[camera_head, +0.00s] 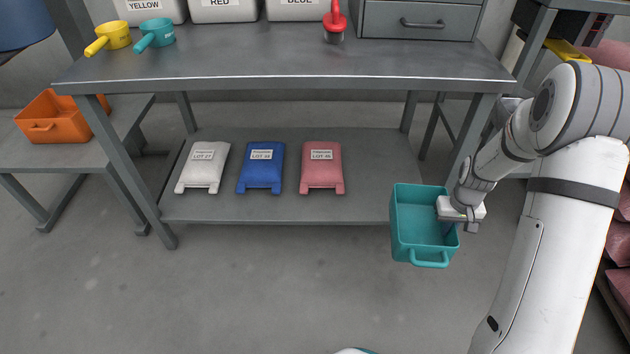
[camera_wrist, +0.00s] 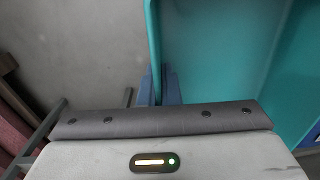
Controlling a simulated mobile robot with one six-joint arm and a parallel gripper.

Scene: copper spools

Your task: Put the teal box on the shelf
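The teal box (camera_head: 405,215) is an open bin with a handle on its near side. It is upright at the front right corner of the table's lower shelf (camera_head: 375,185), largely beyond the shelf's edge over the floor. My gripper (camera_head: 450,222) is at the box's right wall. In the wrist view the fingers (camera_wrist: 158,88) lie on both sides of the teal wall (camera_wrist: 152,40), shut on it. I cannot tell how high the box is above the floor.
White (camera_head: 203,167), blue (camera_head: 262,167) and pink (camera_head: 322,167) bags lie on the lower shelf; its right part is bare. The table's front right leg (camera_head: 472,135) stands near my wrist. An orange bin (camera_head: 52,118) sits on a side bench at left.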

